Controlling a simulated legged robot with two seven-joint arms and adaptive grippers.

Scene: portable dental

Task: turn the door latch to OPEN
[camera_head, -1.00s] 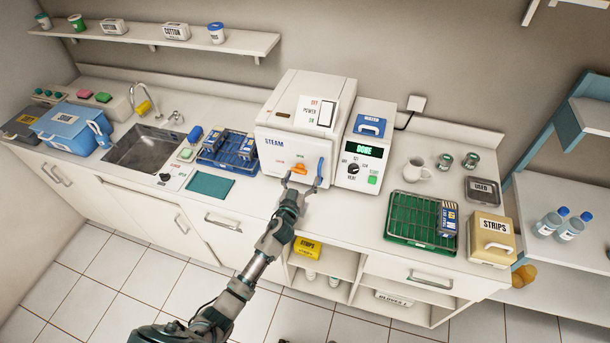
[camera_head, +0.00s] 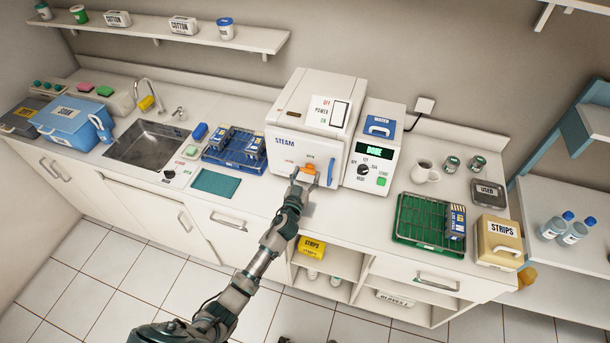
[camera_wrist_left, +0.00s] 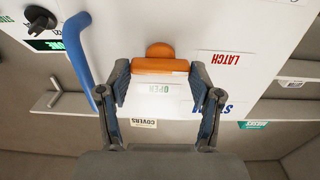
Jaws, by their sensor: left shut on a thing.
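The white steam sterilizer (camera_head: 290,135) stands on the counter. Its orange door latch (camera_head: 310,169) is on the front, beside a blue door handle (camera_head: 331,172). My left gripper (camera_head: 305,179) is at the latch, with its fingers shut on it. In the left wrist view the orange latch (camera_wrist_left: 160,66) lies crosswise between my fingertips, with a rounded knob beyond it. A faint green OPEN label (camera_wrist_left: 160,88) shows upside down between the fingers, and a red LATCH label (camera_wrist_left: 222,59) is to the right. The blue handle (camera_wrist_left: 80,55) passes close to the left finger. My right gripper is out of view.
A control unit (camera_head: 377,150) reading DONE stands right of the sterilizer. A blue rack (camera_head: 233,150) and a teal cloth (camera_head: 213,183) lie to its left. A green tray (camera_head: 420,225) is at right. Bare counter lies in front of the sterilizer.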

